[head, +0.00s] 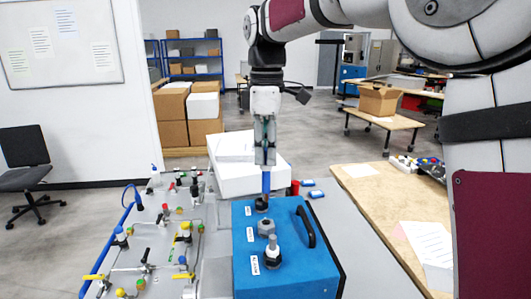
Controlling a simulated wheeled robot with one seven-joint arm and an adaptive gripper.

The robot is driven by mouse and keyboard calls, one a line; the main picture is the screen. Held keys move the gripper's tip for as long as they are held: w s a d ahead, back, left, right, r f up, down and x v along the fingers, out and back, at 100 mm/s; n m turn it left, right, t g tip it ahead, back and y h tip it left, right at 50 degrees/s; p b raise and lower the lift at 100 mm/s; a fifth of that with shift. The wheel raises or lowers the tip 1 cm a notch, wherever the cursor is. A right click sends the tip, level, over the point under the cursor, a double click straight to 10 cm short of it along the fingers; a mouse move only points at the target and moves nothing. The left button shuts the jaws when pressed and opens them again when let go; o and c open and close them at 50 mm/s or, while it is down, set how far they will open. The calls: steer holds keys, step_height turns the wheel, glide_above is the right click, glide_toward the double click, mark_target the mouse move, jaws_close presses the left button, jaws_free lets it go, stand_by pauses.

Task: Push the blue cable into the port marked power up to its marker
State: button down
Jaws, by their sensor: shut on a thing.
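My gripper (265,158) points straight down and is shut on the blue cable (266,183). The cable hangs upright below the fingertips. Its lower end meets the rearmost dark port (262,205) on top of the blue analyser box (243,225). I cannot tell how deep the cable sits in the port, and I cannot make out its marker. Two more fittings stand in line towards the front, a grey nut-like one (266,228) and a dark one with a pale post (272,256). White labels sit beside the ports; their words are too small to read.
A black handle (307,228) rises on the box's right side. A panel with valves and a blue hose (129,215) lies to the left. White boxes (240,178) stand behind, beside a red cylinder (295,188). A wooden table (385,215) is at right.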

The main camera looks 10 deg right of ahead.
mark_target(267, 169)
steer(key=shift+f, duration=2.95)
step_height(267, 169, down, 8)
steer(key=b, duration=0.1)
steer(key=c, duration=1.5)
jaws_free()
steer(key=shift+r+p, duration=0.5)
steer(key=shift+r, duration=3)
